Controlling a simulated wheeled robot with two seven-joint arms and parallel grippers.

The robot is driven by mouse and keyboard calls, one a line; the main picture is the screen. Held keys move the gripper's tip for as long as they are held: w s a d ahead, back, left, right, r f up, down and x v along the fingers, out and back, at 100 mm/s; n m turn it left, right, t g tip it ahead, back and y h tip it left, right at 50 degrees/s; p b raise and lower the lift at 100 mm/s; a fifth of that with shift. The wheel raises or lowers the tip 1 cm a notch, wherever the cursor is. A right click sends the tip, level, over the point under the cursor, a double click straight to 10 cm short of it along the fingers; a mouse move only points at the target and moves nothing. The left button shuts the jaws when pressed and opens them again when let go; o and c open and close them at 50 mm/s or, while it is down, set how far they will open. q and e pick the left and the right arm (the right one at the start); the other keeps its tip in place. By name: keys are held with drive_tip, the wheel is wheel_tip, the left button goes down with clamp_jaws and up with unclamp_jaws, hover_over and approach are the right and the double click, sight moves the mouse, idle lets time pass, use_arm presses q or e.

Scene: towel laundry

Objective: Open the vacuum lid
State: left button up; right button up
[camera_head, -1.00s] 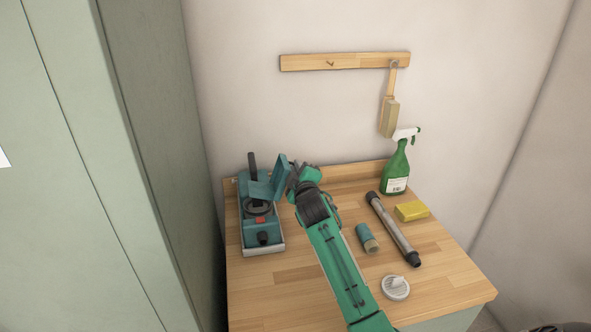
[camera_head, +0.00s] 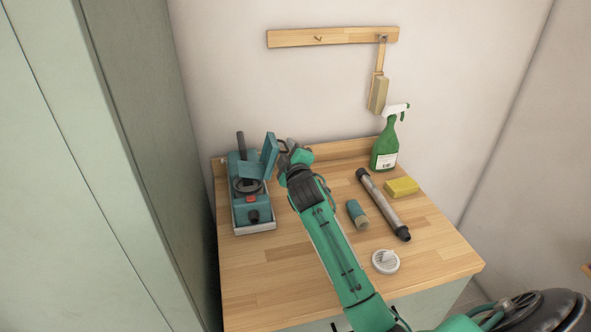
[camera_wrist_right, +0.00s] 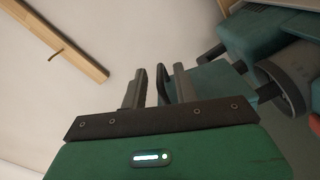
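The teal vacuum (camera_head: 240,211) stands on the left of the wooden worktop. Its lid (camera_head: 269,156) is raised, standing steeply above the body, and the dark round part inside is exposed. A dark lid handle (camera_head: 283,146) sticks out on the lid's right side. My right gripper (camera_head: 294,152) is just right of the lid, by the handle. In the right wrist view, the fingers (camera_wrist_right: 159,88) are apart, with a dark loop of the handle (camera_wrist_right: 162,80) showing near the gap; I cannot tell whether they touch it. The vacuum (camera_wrist_right: 268,45) fills the upper right there. My left gripper is out of view.
A brush (camera_head: 378,94) hangs from a wall rail. A tall cabinet (camera_head: 75,170) stands left.

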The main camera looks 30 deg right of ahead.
drive_tip(key=b+v, duration=0.2)
drive_tip(key=v, duration=0.9)
drive_tip(key=shift+s, duration=0.15)
drive_tip(key=shift+a, duration=0.1)
